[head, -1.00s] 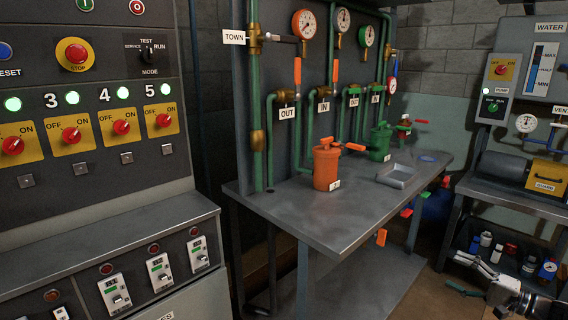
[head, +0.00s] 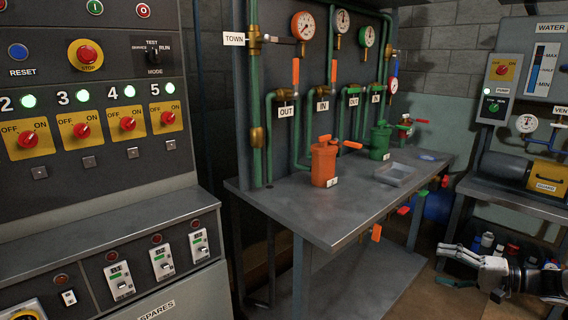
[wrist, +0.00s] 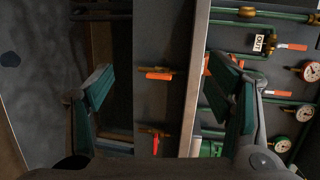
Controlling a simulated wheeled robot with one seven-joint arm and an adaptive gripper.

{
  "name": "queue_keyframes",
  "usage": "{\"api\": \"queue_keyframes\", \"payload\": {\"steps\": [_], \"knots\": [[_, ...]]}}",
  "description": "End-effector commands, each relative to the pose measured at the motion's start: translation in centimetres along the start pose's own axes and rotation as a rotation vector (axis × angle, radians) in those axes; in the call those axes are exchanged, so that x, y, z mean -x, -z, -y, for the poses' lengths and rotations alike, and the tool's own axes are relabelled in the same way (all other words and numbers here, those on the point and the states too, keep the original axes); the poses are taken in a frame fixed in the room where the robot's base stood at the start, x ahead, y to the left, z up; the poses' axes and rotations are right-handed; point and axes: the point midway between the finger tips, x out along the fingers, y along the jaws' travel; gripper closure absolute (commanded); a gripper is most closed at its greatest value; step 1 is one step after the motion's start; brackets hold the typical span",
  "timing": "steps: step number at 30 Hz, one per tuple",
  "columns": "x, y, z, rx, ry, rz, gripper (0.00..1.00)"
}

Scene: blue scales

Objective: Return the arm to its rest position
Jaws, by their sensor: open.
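My gripper (head: 446,252) is at the lower right of the head view, pointing left, with part of my arm behind it. It is in front of the low shelf under the right-hand bench and to the right of the grey workbench (head: 345,215). In the wrist view, my gripper (wrist: 168,88) has its two green-padded fingers wide apart. Nothing is held between them. Beyond the fingers, the wrist view shows the workbench edge, orange handles (wrist: 158,74) and dial gauges (wrist: 311,71), all turned sideways.
An orange canister (head: 324,165) and a green canister (head: 380,142) stand on the workbench beside a grey tray (head: 394,174). A switch cabinet (head: 90,140) fills the left. Bottles (head: 487,240) stand on the right shelf.

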Motion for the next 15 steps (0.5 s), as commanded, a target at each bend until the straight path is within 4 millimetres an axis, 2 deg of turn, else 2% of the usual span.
{"api": "queue_keyframes", "payload": {"steps": [5, 9, 15], "knots": [[-3.0, -3.2, 3.2, 0.019, -0.118, 0.139, 0.27], [-5.6, -7.2, 6.4, 0.04, -0.261, 0.277, 0.27], [-7.8, -13.7, 10.6, 0.078, -0.483, 0.437, 0.27]]}}
